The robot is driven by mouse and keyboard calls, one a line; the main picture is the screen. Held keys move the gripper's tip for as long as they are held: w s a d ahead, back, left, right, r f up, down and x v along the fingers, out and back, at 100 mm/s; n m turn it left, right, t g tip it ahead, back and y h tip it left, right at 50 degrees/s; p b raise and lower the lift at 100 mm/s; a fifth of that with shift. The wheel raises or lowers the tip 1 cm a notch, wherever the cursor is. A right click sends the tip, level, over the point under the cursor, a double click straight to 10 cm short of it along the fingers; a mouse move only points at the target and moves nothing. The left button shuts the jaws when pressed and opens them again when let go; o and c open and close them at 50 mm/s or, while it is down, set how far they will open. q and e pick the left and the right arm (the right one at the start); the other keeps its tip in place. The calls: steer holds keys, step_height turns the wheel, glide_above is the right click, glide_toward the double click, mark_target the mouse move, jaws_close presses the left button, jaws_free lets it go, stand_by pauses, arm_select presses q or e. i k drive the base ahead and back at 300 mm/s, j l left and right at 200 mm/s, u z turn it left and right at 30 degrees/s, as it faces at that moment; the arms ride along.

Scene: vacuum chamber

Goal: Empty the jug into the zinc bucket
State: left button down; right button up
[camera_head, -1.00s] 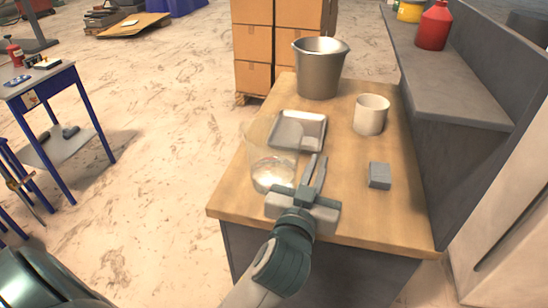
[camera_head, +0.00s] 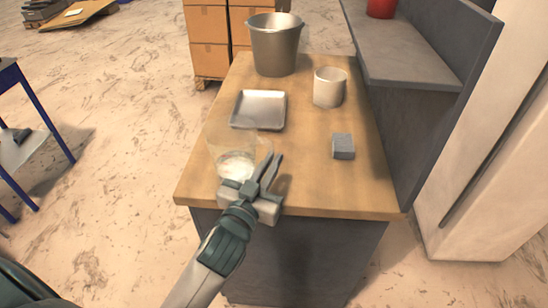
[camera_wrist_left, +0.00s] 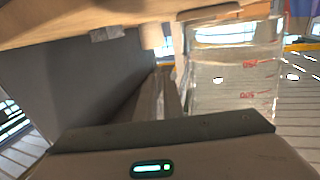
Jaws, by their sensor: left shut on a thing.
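The jug (camera_head: 232,158) is clear, with some liquid in its lower part. It stands upright near the front left of the wooden table (camera_head: 310,190). Its side shows close up in the left wrist view (camera_wrist_left: 235,80), with red markings. My left gripper (camera_head: 268,172) is at the right side of the jug and is shut on it; the exact contact is hard to see. The zinc bucket (camera_head: 274,50) is a grey metal pail standing upright at the back of the table. My right gripper is in neither current view.
A metal tray (camera_head: 258,110) lies between jug and bucket. A white cup (camera_head: 329,88) stands right of the tray, and a grey block (camera_head: 343,146) lies nearer the front. A grey raised shelf (camera_head: 410,60) borders the table's right side. Boxes (camera_head: 208,40) stand behind.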

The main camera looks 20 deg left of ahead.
mark_target(275, 37)
steer(key=u, duration=0.9)
steer(key=i+j+u, duration=0.25)
steer(key=j, duration=0.25)
steer(key=i+j+u, duration=0.1)
steer(key=j+u, duration=0.15)
steer(key=j, duration=0.3)
steer(key=i+j+u, duration=0.25)
steer(key=j, duration=0.2)
steer(key=i+j+u, duration=0.25)
steer(key=j, duration=0.15)
steer(key=i+j+z, duration=0.1)
steer(key=i+j, duration=0.15)
steer(key=i, duration=0.2)
steer(key=i+j, duration=0.25)
steer(key=i, duration=0.15)
steer(key=i+l+z, duration=0.1)
steer(key=i+z, duration=0.75)
steer(key=i+j+z, duration=0.1)
steer(key=i+z, duration=0.25)
steer(key=i, duration=0.35)
